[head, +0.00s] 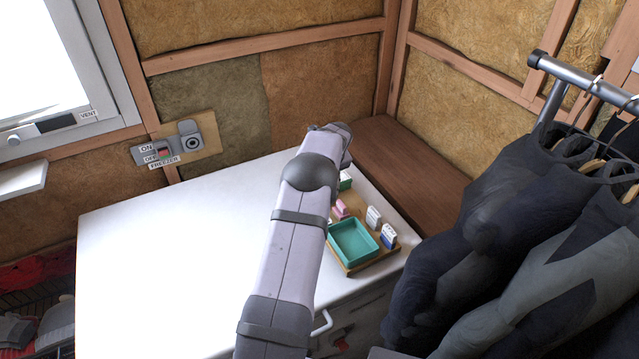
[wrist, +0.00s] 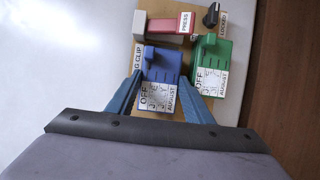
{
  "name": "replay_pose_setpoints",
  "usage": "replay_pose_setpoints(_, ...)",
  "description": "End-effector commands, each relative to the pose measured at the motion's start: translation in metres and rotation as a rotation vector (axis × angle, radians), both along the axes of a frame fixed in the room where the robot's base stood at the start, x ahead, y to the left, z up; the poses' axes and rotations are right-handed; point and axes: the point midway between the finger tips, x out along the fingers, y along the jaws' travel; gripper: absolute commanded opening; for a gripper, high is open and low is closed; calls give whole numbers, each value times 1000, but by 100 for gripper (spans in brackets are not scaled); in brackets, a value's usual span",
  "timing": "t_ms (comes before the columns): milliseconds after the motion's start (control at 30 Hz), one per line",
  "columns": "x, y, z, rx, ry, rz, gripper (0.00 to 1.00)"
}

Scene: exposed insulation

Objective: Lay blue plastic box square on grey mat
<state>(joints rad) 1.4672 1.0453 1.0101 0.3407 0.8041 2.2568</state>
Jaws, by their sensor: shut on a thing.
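The blue plastic box (wrist: 163,62) is between the two blue-grey fingers of my gripper (wrist: 161,80) in the wrist view. The fingers are shut on its sides. A white label with OFF and AUGUST is on its near side, and a small blue knob stands up at its top left. The box is over or on a tan board (wrist: 137,51); I cannot tell whether it touches it. In the head view my arm hides the fingers and the held box. I cannot make out a grey mat in either view.
A green labelled block (wrist: 208,62) is close at the right of the box. A red and white PRESS piece (wrist: 186,24) and a black knob (wrist: 211,14) lie beyond. A teal tray (head: 352,243) sits on the board's front. The white top (head: 170,245) is clear at left.

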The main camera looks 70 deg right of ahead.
Motion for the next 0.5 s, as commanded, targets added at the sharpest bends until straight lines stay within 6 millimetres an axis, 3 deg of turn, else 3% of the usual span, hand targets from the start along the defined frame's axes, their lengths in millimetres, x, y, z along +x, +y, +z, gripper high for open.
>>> replay_pose_setpoints(500,0,-1,-3,-2,-1,0,16)
